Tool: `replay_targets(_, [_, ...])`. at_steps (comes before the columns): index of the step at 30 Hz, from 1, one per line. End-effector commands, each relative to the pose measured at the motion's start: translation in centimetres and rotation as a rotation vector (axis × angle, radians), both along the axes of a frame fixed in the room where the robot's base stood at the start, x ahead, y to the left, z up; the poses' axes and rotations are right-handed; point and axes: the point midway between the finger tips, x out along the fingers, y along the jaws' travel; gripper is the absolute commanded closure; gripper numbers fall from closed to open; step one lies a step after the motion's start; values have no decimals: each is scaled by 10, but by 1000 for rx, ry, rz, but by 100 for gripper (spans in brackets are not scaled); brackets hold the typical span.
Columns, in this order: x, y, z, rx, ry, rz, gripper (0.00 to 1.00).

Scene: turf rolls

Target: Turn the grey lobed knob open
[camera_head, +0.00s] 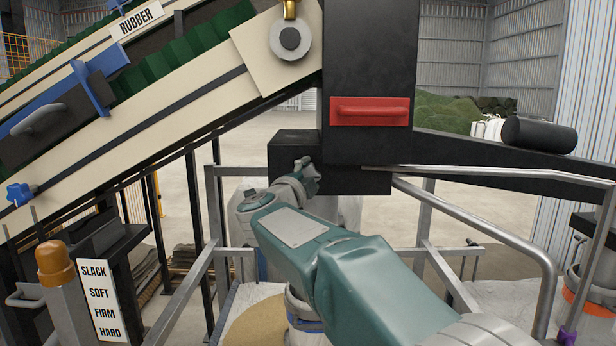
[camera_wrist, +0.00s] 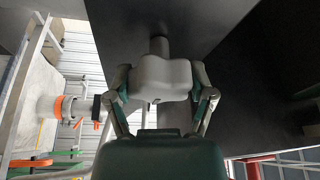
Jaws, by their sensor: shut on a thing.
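The grey lobed knob (camera_wrist: 158,78) is in the upper middle of the wrist view, on a short round stem that meets a dark panel (camera_wrist: 160,18). My gripper (camera_wrist: 161,92) has one finger on each side of the knob and is shut on it. In the head view my gripper (camera_head: 307,178) is at the front of a black box (camera_head: 290,148) below the dark column. The knob is small there and hard to tell from my fingers.
A red handle (camera_head: 369,111) is on the dark column (camera_head: 368,50) above right. Grey railings (camera_head: 480,236) flank my arm. A conveyor (camera_head: 130,120) with a blue knob (camera_head: 19,194) slopes up at the left. A sign (camera_head: 101,300) reads SLACK, SOFT, FIRM, HARD.

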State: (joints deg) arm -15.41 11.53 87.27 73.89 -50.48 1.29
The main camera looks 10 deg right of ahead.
Motion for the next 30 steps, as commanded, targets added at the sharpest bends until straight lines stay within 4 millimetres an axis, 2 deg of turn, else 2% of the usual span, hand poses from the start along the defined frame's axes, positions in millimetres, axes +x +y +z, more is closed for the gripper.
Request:
replay_targets(1, [1,0,-5,2,8,2,77])
replay_targets(2, [1,0,-5,2,8,2,25])
replay_targets(3, [1,1,-5,2,8,2,8])
replay_targets(4, [1,0,-5,2,8,2,0])
replay_targets(16, [0,0,-2,0,2,0,0])
replay_targets(20, [-6,5,-2,0,3,1,0])
replay_targets(30, [-61,43,-11,1,4,5,0])
